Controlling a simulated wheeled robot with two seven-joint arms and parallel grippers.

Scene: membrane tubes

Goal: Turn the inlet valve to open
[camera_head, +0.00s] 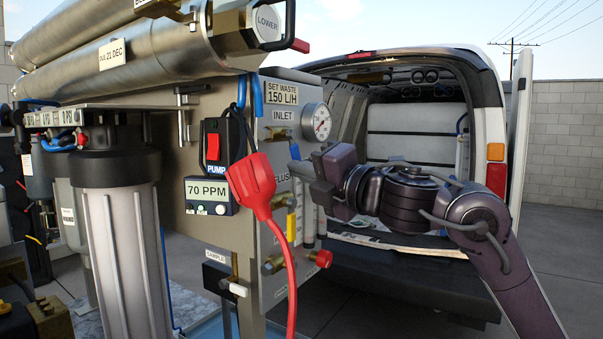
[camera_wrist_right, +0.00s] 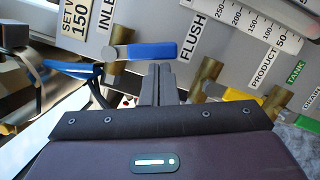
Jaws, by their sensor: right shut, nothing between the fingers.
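The inlet valve's blue lever (camera_wrist_right: 152,50) shows in the right wrist view, on a brass stem beside the partly cut-off INLET label (camera_wrist_right: 104,18). The lever lies nearly level in that view. My right gripper (camera_wrist_right: 158,72) has its fingers together and empty, with the tips just below the lever; I cannot tell whether they touch it. In the head view my right gripper (camera_head: 296,158) is at the panel's right side, below the INLET label (camera_head: 284,115) and the round gauge (camera_head: 317,121). My left gripper is not in view.
A red plug (camera_head: 252,185) and its cable hang in front of the panel. The flush valve's yellow lever (camera_wrist_right: 238,95) is right of my fingers in the wrist view. A large filter housing (camera_head: 118,220) stands left; an open van (camera_head: 415,130) stands behind.

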